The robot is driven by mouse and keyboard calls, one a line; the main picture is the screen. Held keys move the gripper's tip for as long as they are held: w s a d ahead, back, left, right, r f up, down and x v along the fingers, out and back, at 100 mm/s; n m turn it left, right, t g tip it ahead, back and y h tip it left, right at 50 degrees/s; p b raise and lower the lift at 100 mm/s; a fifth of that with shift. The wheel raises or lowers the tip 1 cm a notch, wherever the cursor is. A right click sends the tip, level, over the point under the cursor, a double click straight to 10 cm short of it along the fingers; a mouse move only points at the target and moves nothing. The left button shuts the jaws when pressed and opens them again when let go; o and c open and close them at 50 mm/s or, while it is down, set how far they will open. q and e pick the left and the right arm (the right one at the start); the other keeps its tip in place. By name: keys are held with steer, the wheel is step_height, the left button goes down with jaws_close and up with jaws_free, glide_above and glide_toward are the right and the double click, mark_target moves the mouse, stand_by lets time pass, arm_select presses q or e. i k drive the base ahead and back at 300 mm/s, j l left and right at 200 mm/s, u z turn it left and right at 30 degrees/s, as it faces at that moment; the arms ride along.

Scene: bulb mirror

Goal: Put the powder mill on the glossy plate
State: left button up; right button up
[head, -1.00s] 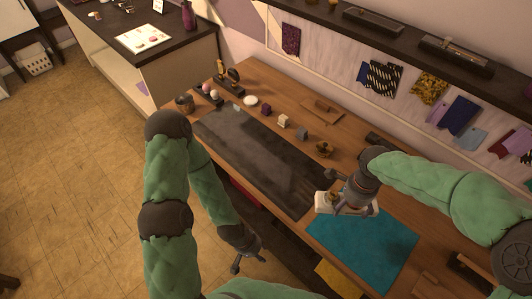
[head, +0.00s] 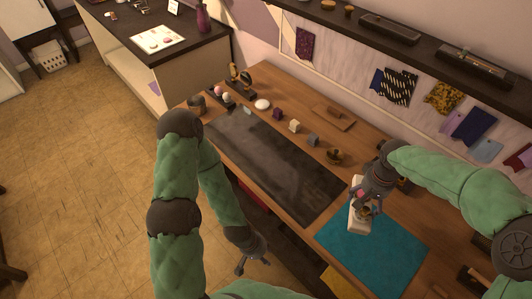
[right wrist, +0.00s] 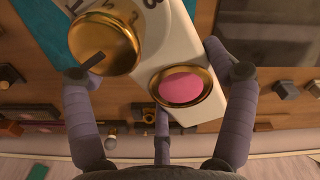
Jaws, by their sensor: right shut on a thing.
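My right gripper (head: 366,200) is shut on a white block-shaped device with a brass dial and a pink pad in a brass cup, which I take for the powder mill (head: 354,220). In the right wrist view, the fingers grip the white body (right wrist: 188,55) from both sides. The device is over the upper left part of the teal mat (head: 375,250); I cannot tell whether it touches. A dark glossy slab (head: 270,160), perhaps the glossy plate, lies along the table to its left. My left gripper (head: 253,265) is open and empty, low in front of the table.
Small items stand behind the slab: a white round piece (head: 262,105), several small blocks including a purple one (head: 277,114), and a brass piece (head: 335,156). A wooden board (head: 341,118) lies farther back. A dark shelf (head: 400,40) runs above along the wall.

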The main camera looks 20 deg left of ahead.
mark_target(264, 157)
steer(key=i+j+z, duration=0.1)
steer(key=j, duration=0.4)
steer(key=i+j+z, duration=0.1)
steer(key=i+j, duration=0.15)
steer(key=j, duration=0.2)
steer(key=i+j+z, duration=0.1)
steer(key=j, duration=0.4)
steer(key=i+j+z, duration=0.1)
steer(key=j, duration=0.4)
steer(key=i+j+z, duration=0.1)
steer(key=j, duration=0.45)
steer(key=i+j+z, duration=0.1)
steer(key=j, duration=0.4)
